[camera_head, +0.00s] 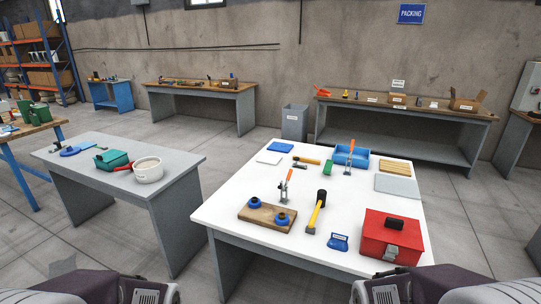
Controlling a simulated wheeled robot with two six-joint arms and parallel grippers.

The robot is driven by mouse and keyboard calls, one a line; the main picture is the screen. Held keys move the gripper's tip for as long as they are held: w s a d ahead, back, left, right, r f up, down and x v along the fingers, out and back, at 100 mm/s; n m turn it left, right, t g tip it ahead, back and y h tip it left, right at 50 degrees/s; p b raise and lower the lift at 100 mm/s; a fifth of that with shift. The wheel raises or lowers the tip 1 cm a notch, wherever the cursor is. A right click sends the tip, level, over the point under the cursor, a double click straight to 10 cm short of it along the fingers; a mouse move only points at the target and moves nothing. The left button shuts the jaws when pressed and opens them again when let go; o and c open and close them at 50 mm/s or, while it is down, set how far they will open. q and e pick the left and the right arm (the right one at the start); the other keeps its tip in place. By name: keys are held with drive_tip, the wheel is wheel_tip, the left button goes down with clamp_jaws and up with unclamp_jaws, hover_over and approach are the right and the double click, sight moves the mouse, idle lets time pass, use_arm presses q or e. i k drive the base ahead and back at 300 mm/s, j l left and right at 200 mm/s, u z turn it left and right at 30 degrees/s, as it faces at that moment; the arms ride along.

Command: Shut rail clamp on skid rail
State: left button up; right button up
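A small upright metal clamp with an orange-tipped handle (287,184) stands on the white table, behind a wooden board. A second upright clamp with an orange handle (350,156) stands farther back, beside the blue tray. Both handles point up. I cannot tell which is the rail clamp, and I cannot make out a skid rail or either clamp's jaws. Only parts of my arms show at the bottom edge; both grippers are out of view.
A grey table (185,160) with a white pot (148,170) stands left, across a gap.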

sight(290, 171)
drive_tip(key=i+j+z, duration=0.15)
drive_tip(key=i, duration=0.4)
drive_tip(key=i+j+z, duration=0.15)
drive_tip(key=i, duration=0.4)
